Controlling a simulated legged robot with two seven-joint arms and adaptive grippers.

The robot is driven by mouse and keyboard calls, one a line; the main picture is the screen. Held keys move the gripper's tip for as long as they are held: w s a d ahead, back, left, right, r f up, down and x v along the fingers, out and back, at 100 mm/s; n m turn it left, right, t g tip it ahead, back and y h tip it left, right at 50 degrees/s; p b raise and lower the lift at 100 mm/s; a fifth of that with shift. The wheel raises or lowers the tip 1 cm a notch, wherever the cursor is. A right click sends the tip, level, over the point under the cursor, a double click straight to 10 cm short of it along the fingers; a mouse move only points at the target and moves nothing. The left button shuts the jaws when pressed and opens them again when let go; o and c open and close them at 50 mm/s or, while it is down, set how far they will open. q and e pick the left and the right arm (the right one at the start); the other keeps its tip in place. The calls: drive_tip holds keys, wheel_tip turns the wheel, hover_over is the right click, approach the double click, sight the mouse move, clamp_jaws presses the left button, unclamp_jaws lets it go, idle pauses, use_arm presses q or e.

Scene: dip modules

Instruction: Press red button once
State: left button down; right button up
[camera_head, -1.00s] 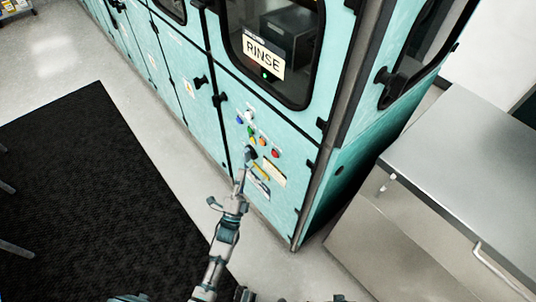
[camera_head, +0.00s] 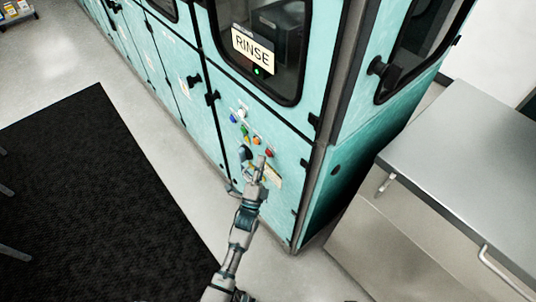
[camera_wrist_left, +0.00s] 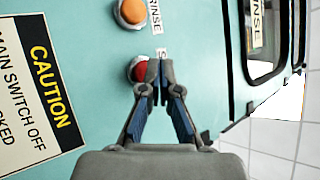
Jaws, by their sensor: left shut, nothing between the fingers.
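The red button (camera_head: 269,153) is on the teal panel below the RINSE window, at the right end of a row of buttons. In the left wrist view the red button (camera_wrist_left: 139,70) is partly hidden behind my left gripper's fingertips. My left gripper (camera_head: 261,164) is just below and left of it in the head view. In the wrist view its fingertips (camera_wrist_left: 157,82) are together and empty, overlapping the button's right side. I cannot tell whether they touch it. My right gripper is not in view.
An orange button (camera_wrist_left: 131,12) sits beside the red one. Blue, green and yellow controls (camera_head: 239,122) lie to the left. A yellow caution label (camera_wrist_left: 38,90) is on the panel. A metal counter (camera_head: 460,165) stands at the right; a black mat (camera_head: 90,190) lies at the left.

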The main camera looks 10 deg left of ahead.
use_arm(q)
drive_tip(key=shift+w+a+y, duration=0.15)
drive_tip(key=shift+w+y, duration=0.15)
drive_tip(key=shift+w, duration=0.1)
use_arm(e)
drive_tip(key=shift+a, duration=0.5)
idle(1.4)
